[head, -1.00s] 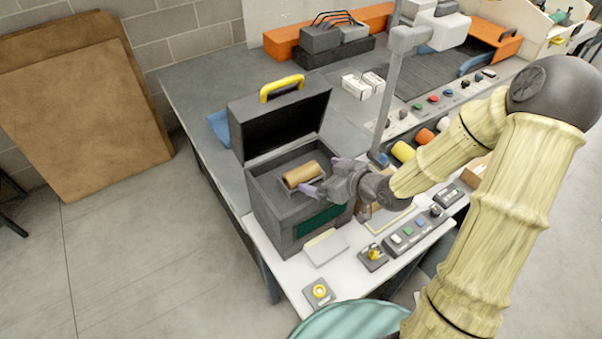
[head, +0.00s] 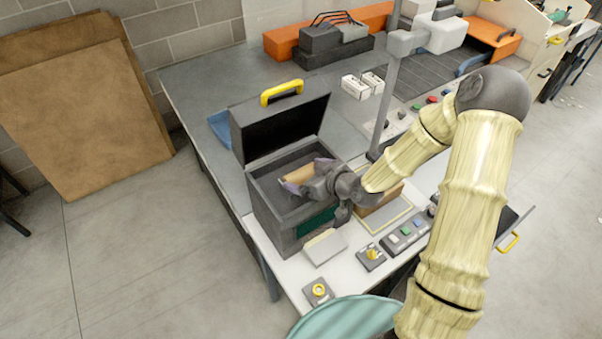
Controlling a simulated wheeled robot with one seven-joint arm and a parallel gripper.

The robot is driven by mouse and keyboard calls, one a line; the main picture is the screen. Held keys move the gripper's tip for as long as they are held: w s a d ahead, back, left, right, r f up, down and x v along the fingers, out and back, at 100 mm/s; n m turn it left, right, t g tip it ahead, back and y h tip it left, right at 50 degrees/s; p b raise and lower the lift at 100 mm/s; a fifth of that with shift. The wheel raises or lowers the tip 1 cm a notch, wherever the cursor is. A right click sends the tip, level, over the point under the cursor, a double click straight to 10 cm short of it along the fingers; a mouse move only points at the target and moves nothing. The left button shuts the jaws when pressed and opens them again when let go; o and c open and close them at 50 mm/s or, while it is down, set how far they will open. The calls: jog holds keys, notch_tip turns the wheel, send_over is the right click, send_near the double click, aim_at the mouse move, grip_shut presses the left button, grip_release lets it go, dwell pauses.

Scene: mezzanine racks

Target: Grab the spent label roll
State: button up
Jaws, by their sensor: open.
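The spent label roll is the brown cylinder (head: 297,174) lying inside the open dark grey toolbox (head: 256,205). My gripper (head: 301,174) is open and reaches into the toolbox from the right. Its two purple-grey fingers lie on either side of the roll, one at the near left and one at the far right. The palm hides the right end of the roll. I cannot tell whether the fingers touch it.
The toolbox lid with its yellow handle (head: 282,92) stands open behind. A button panel (head: 405,240), a yellow-knobbed switch box (head: 371,257) and a yellow-ringed button box (head: 318,291) sit on the white bench front. A grey post (head: 386,100) rises behind my arm.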

jog(key=shift+w+a+f, duration=0.3)
jog(key=shift+w+a, duration=0.05)
dwell(0.3)
jog(key=c, duration=0.6)
